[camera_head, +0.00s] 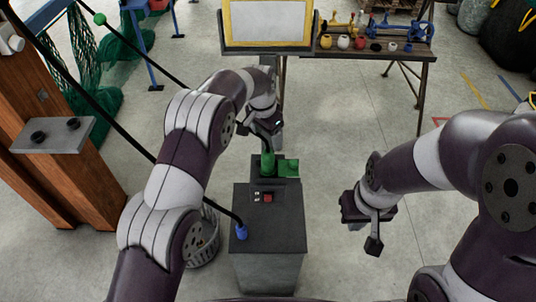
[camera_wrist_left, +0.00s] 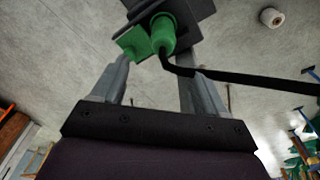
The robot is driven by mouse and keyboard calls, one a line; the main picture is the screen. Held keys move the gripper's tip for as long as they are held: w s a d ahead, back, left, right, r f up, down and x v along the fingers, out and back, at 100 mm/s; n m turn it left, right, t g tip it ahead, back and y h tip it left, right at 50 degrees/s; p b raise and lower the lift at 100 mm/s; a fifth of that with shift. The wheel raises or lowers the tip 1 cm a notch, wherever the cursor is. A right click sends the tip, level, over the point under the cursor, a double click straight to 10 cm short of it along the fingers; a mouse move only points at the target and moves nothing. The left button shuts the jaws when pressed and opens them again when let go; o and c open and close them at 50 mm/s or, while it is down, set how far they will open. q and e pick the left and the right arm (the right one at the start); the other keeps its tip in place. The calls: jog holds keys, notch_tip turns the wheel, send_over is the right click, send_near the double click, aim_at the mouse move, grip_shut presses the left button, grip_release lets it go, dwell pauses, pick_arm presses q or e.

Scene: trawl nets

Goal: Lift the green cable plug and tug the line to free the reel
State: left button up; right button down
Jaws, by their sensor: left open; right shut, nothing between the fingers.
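The green cable plug (camera_head: 267,162) stands upright at the far end of a dark grey box (camera_head: 285,215), beside a green flap (camera_head: 289,168). My left gripper (camera_head: 264,133) is above it, open and pointing down. In the left wrist view the plug (camera_wrist_left: 163,35) lies just beyond my left fingertips (camera_wrist_left: 152,65), in line with the gap between them; contact cannot be told. A black line (camera_wrist_left: 240,80) runs from the plug to the right there. My right gripper (camera_head: 373,243) is shut and empty, right of the box. No reel can be made out clearly.
A blue plug (camera_head: 241,231) with a black cable and a red button (camera_head: 267,198) are on the box's top. A wooden post (camera_head: 60,110) with a grey plate stands at left. A framed panel (camera_head: 268,23) and a workbench (camera_head: 385,47) stand behind. Floor right of the box is clear.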

aim_at(269, 151)
pick_arm(q)
notch_tip(269, 151, down, 5)
jog(key=b, duration=0.3)
jog(key=shift+a+f, duration=0.1)
jog(key=shift+f, duration=0.05)
jog(key=f, duration=0.1)
jog(key=f+b, duration=0.1)
jog(key=w+d+f+b, duration=0.1)
jog(key=shift+f, duration=0.1)
jog(key=f, duration=0.1)
jog(key=f+p, duration=0.2)
jog(key=shift+s+a+f, duration=0.1)
jog(key=shift+a+f, duration=0.05)
jog(key=shift+a, duration=0.15)
jog(key=shift+f, duration=0.35)
jog(key=shift+d+f, duration=0.1)
jog(key=shift+d, duration=0.05)
grip_shut()
